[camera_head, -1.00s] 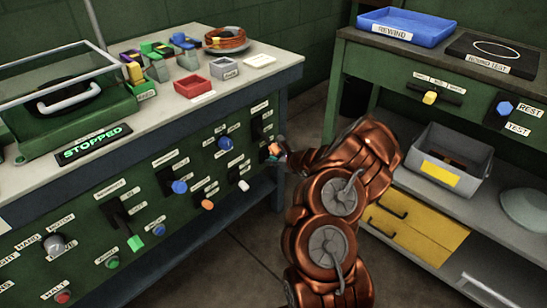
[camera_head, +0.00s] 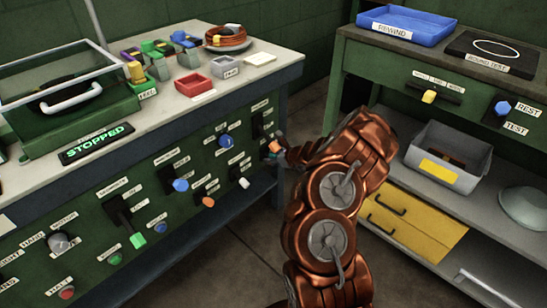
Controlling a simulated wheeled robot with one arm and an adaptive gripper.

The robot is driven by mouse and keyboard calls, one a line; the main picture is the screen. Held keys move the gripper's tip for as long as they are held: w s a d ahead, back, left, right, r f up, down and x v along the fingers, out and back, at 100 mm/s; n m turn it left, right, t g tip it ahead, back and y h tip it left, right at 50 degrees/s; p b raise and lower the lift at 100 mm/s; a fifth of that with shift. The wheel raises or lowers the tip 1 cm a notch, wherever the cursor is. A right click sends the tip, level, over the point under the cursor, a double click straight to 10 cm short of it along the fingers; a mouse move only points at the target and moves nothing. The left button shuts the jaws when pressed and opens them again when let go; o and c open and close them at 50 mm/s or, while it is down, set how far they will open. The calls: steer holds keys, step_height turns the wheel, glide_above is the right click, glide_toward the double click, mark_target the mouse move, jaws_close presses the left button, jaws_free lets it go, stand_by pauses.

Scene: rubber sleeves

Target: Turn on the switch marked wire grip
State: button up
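The green panel (camera_head: 100,245) on the bench front carries several coloured knobs and levers with small white labels. Most labels are too small to read, and I cannot tell which one says wire grip. An orange-tipped lever (camera_head: 273,147) stands on a black slotted plate near the panel's right end. My gripper (camera_head: 281,155) is at this lever, small and partly hidden by my copper arm. I cannot tell whether its fingers touch the lever or are open or shut.
Nearby are a white knob (camera_head: 243,183), an orange knob (camera_head: 208,201) and blue knobs (camera_head: 225,140). A green sign (camera_head: 97,142) reads STOPPED. A second bench (camera_head: 455,95) with a blue tray (camera_head: 408,25) stands to the right. Open floor lies between the benches.

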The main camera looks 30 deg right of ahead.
steer(key=shift+s+r, duration=0.1)
steer(key=shift+s, duration=0.05)
steer(key=v, duration=1.1)
steer(key=shift+s+r, duration=0.2)
steer(key=shift+s, duration=0.05)
stand_by(0.3)
